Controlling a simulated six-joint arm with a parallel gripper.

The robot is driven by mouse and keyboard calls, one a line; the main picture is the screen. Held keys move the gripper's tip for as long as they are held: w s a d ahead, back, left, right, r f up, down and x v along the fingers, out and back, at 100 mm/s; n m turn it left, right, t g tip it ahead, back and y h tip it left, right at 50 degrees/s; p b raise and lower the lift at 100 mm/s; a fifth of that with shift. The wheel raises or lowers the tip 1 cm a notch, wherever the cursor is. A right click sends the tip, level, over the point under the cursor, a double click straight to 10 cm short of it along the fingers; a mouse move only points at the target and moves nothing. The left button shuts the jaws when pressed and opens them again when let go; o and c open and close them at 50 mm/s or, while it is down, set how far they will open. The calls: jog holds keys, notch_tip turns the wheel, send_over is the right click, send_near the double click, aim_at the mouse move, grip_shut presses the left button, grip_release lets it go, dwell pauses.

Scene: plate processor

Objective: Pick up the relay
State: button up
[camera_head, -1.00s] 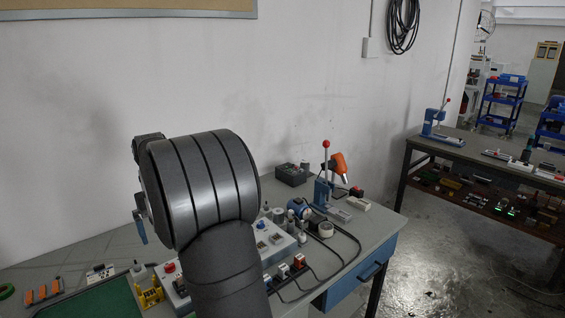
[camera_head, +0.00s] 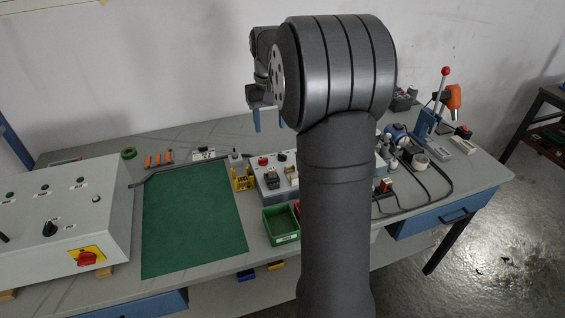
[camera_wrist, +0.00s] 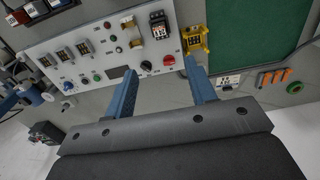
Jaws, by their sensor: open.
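A dark block-shaped device (camera_head: 272,178), which looks like the relay, is on the pale control panel (camera_head: 262,190), left of my arm. In the wrist view the same sort of dark device with a light front (camera_wrist: 158,25) shows near the top, beyond my fingertips. Smaller relay-like modules (camera_wrist: 83,47) sit further left on that panel. I cannot tell for certain which one is the relay. My gripper (camera_wrist: 160,70) is open and empty, its two blue fingers apart. In the head view my gripper (camera_head: 268,120) hangs left of my arm, apart from the panel.
A yellow bracket (camera_head: 243,178) stands beside the panel, close to my right finger in the wrist view. A green mat (camera_head: 195,220) lies left, a green bin (camera_head: 281,224) in front. A grey switch box (camera_head: 65,220) stands far left. A lever press (camera_head: 432,115) stands right.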

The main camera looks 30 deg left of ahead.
aim_at(272, 169)
notch_tip(272, 169, down, 17)
jog(key=shift+w+f, duration=0.1)
jog(key=shift+f, duration=0.1)
dwell(0.5)
grip_shut()
jog(key=shift+r, duration=0.1)
